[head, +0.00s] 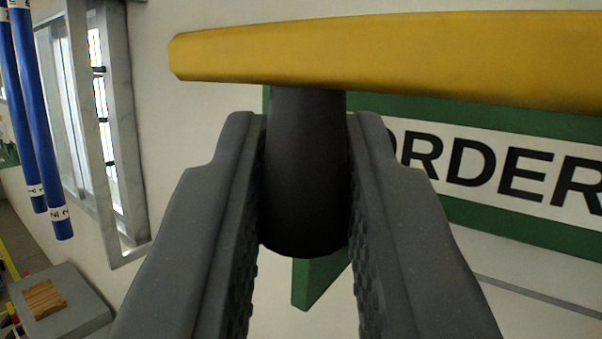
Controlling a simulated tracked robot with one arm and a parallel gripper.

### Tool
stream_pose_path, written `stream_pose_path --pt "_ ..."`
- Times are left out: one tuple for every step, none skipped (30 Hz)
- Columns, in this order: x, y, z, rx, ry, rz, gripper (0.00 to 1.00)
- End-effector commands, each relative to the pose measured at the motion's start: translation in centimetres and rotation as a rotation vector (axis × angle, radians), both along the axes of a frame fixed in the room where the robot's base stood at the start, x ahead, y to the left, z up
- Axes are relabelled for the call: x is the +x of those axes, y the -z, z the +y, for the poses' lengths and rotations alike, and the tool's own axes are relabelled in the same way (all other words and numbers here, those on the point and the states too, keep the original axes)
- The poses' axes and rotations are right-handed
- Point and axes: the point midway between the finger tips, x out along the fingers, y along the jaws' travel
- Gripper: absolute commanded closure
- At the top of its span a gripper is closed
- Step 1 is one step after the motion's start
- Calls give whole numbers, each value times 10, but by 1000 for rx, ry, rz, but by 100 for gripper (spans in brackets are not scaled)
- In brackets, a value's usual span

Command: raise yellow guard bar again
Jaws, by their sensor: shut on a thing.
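The yellow guard bar (400,58) runs across the top of the head view, from its blunt left end out past the right edge. A black round handle (306,170) sticks out from under the bar towards me. My gripper (307,140) is shut on this handle, with one ridged grey finger on each side. The bar tilts slightly in the picture. Its right end is out of view.
A green and white sign (500,170) reading "ORDER", partly covered, is on the pale wall behind. Blue rods (38,110) with white labels hang at the left by a metal-framed window (105,120). A grey box with a wooden patch (60,305) stands at lower left.

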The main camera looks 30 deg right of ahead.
Motion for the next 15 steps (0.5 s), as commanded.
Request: stream_pose_path --pt "-1 -5 -1 8 2 4 100" --pt "-1 -5 -1 13 2 6 100" --pt "-1 -7 -1 21 2 9 100" --pt "-2 -8 -1 28 3 10 100" --pt "-2 -9 -1 35 3 13 100" --pt "-2 -10 -1 44 4 18 100" --pt "-2 -11 -1 51 4 21 100" --pt "-2 -11 0 60 3 26 100" --pt "-2 -11 0 72 3 32 100" --pt "-2 -12 0 80 3 34 100" --pt "-2 -13 0 88 5 38 100" --pt "-3 -14 0 101 6 42 100" --pt "-3 -14 0 111 7 45 100" --pt "-3 -14 0 120 7 49 100" --pt "-3 -14 1 132 7 55 100"
